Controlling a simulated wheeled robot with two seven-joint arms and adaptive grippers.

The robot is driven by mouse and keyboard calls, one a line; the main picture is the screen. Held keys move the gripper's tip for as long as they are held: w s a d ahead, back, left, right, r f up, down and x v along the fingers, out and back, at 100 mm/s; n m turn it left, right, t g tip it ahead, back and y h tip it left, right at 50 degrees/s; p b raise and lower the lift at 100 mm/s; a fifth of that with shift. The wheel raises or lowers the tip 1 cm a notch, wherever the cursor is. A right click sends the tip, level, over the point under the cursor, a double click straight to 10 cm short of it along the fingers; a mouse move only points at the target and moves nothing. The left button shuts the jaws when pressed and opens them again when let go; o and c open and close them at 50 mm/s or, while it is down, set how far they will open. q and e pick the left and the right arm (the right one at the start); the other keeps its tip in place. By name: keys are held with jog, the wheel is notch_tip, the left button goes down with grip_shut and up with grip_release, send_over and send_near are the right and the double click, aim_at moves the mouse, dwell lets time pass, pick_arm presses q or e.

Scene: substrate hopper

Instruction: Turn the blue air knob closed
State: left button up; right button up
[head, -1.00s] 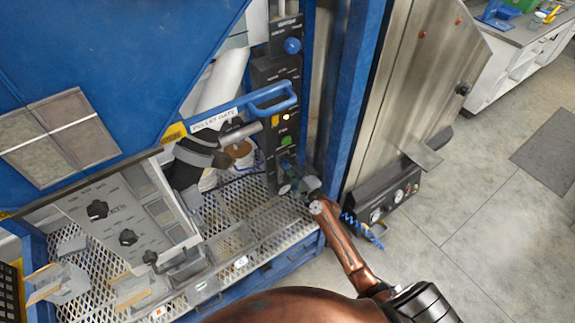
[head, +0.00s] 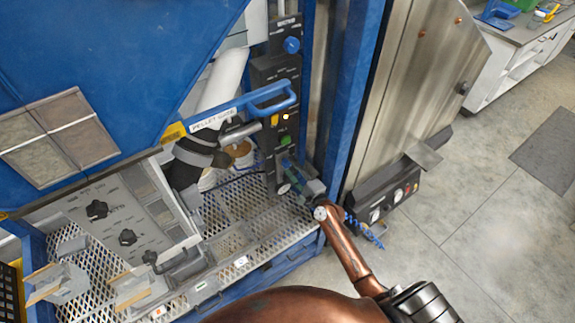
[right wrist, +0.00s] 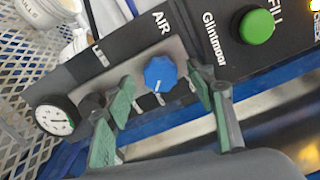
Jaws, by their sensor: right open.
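The blue air knob (right wrist: 160,73) sits on a grey plate below the word AIR in the right wrist view, its white pointer line visible. My right gripper (right wrist: 163,88) is open, with one green-padded finger on each side of the knob. I cannot tell whether either finger touches it. In the head view my right gripper (head: 299,181) is at the lower end of the black control column (head: 278,75) and mostly covers the knob there. My left gripper is not in view.
A round gauge (right wrist: 57,116) is left of the knob and a green button (right wrist: 256,26) is right of it. Higher on the column are another blue knob (head: 291,45) and a blue handle (head: 271,98). A blue post (head: 350,100) stands close to my right arm.

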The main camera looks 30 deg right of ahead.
jog(key=s+d, duration=0.1)
jog(key=s, duration=0.8)
jog(key=shift+d, duration=0.15)
jog(key=s+d+f+n+g+h, duration=0.1)
jog(key=s+f+n+g, duration=0.35)
jog(key=f, duration=0.75)
jog(key=s+f+n+g, duration=0.1)
jog(key=s+f, duration=0.7)
jog(key=f, duration=0.5)
jog(key=s+d+f+n+g+h, duration=0.1)
jog(key=s+f+n+g, duration=0.35)
jog(key=f, duration=0.75)
jog(key=s+a+f+n+g, duration=0.1)
jog(key=s+f, duration=0.5)
jog(key=s, duration=0.7)
jog(key=s+a+f+n+g, duration=0.2)
jog(key=s+f+n, duration=0.4)
jog(key=s, duration=0.7)
jog(key=s+a+f+n+g, duration=0.1)
jog(key=s+f+n+g, duration=0.2)
jog(key=s, duration=1)
notch_tip(320, 180, down, 4)
jog(key=shift+s+a+r+g+h, duration=0.25)
jog(key=shift+g+h, duration=0.15)
jog(key=shift+g, duration=0.1)
